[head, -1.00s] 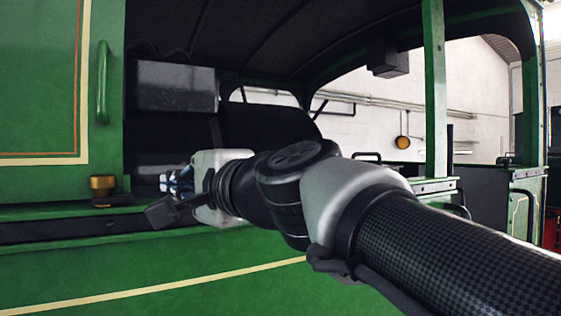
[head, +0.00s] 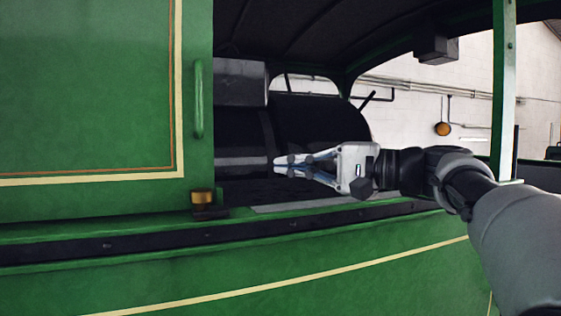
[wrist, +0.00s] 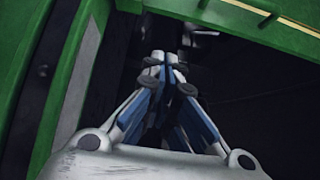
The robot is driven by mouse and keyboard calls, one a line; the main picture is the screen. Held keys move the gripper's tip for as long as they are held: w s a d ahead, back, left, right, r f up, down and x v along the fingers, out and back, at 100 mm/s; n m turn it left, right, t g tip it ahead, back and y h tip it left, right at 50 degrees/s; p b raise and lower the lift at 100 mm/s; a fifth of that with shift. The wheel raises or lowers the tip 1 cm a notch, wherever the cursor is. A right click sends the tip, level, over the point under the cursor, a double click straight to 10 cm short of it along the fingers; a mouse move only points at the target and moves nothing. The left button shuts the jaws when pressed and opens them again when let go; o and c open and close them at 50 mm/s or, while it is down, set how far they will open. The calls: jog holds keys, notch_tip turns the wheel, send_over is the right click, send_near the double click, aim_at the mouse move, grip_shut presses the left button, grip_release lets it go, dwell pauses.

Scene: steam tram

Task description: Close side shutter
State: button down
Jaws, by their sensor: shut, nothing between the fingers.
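The side shutter (head: 85,95) is a large green panel with cream and orange lining on the left of the head view. A green upright handle (head: 199,100) is fixed near its right edge. To the right of the shutter is the dark cab opening. My gripper (head: 277,165) is shut and empty, pointing left in front of this opening. It is right of the handle and lower, apart from it. In the wrist view the closed fingertips (wrist: 162,58) point into the dark opening, and a green lined edge (wrist: 265,14) shows at the top.
A brass fitting (head: 203,198) sits on the dark ledge (head: 110,245) below the handle. A green post (head: 504,90) stands at the right. The green lower side panel (head: 300,275) runs beneath the ledge. A dark box (head: 436,48) hangs from the roof.

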jog(key=p+x, duration=0.1)
jog(key=x, duration=0.7)
jog(key=shift+p, duration=0.35)
jog(key=shift+s+a, duration=0.2)
jog(key=shift+a, duration=0.35)
jog(key=shift+s+a, duration=0.25)
jog(key=shift+a, duration=0.3)
jog(key=shift+s+a, duration=0.3)
jog(key=shift+a, duration=0.3)
jog(key=shift+w+f, duration=0.1)
